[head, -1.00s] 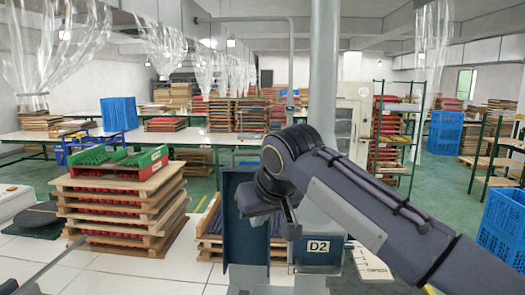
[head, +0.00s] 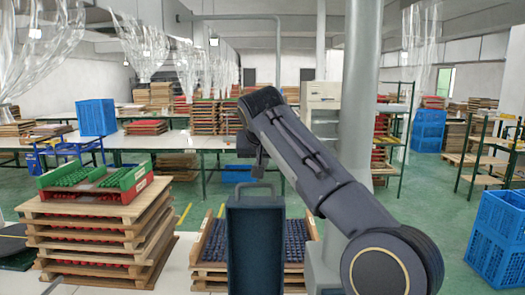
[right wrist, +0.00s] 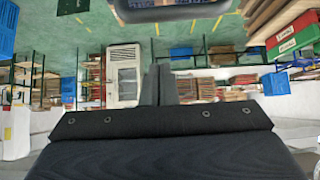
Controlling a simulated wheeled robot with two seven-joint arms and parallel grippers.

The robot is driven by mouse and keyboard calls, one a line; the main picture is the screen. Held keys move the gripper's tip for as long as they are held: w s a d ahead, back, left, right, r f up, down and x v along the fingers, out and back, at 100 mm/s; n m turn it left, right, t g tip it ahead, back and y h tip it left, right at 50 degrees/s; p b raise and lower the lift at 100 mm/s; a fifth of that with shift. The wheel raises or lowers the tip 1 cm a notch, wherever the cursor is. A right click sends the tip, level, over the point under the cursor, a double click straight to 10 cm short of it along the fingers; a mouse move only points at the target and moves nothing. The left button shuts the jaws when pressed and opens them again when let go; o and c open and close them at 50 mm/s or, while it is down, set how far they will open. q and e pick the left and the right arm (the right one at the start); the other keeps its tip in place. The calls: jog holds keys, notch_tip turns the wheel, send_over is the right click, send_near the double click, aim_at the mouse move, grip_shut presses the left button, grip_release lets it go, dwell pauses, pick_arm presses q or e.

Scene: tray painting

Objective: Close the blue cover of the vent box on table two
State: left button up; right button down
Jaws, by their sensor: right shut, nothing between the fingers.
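A dark blue upright panel with a raised rim and a thin handle-like loop on top (head: 255,250) stands at the bottom centre of the head view. It looks like the vent box's cover, standing open; the box itself I cannot make out clearly. My right gripper (head: 259,171) hangs just above the panel's top, fingers pointing down, apart from it as far as I can tell. In the right wrist view its fingers (right wrist: 159,86) are together with nothing between them. A dark rounded edge (right wrist: 170,10) crosses the top there; I cannot tell what it is.
A stack of wooden trays (head: 95,235) with green and red bins stands at the left. Trays of dark parts (head: 212,250) lie behind the panel. A grey pillar (head: 360,110) rises behind my right arm. Blue crates (head: 497,232) stand at the right edge.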

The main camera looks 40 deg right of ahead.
jog(key=shift+s+a+f, duration=0.45)
jog(key=shift+s+f, duration=0.1)
jog(key=shift+f, duration=0.1)
jog(key=shift+s+a+f, duration=0.4)
jog(key=shift+s+f, duration=0.1)
jog(key=shift+f, duration=0.15)
